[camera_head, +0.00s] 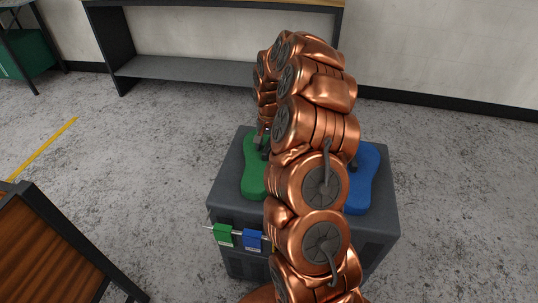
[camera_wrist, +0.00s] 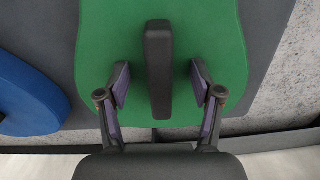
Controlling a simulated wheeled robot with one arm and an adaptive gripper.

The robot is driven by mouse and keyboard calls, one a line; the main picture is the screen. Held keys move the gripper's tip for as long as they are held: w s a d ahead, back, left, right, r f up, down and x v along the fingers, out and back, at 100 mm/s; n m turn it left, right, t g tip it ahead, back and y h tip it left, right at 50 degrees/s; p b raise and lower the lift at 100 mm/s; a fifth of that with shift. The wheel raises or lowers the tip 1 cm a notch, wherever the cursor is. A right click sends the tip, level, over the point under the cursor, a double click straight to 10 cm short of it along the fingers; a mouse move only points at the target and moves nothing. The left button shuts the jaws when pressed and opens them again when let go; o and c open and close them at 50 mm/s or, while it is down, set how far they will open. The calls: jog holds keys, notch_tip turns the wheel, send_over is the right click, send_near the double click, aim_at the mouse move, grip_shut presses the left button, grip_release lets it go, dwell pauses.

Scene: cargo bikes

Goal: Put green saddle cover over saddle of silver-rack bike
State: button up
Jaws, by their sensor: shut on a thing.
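The green saddle cover (camera_head: 252,178) lies on top of a dark grey box (camera_head: 228,204), partly hidden by my arm. In the wrist view, the green cover (camera_wrist: 100,40) fills the middle, with a dark upright grip bar (camera_wrist: 158,70) on it. My gripper (camera_wrist: 160,86) is shut on the green cover's bar, one finger on each side. In the head view my arm hides most of the gripper. No silver-rack bike or saddle can be made out in either view.
A blue saddle cover (camera_head: 362,182) lies at the right on the same box. Green (camera_head: 223,235) and blue (camera_head: 252,241) tags hang on its front. A wooden panel with a black frame (camera_head: 55,245) stands lower left. A bench (camera_head: 180,66) stands behind; floor to the right is clear.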

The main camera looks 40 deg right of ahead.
jog(key=shift+a+f, duration=0.1)
jog(key=shift+f, duration=0.05)
jog(key=shift+r, duration=0.3)
jog(key=c, duration=0.8)
jog(key=shift+r, duration=0.2)
grip_shut()
jog(key=shift+r+p, duration=0.35)
jog(key=shift+r, duration=2.15)
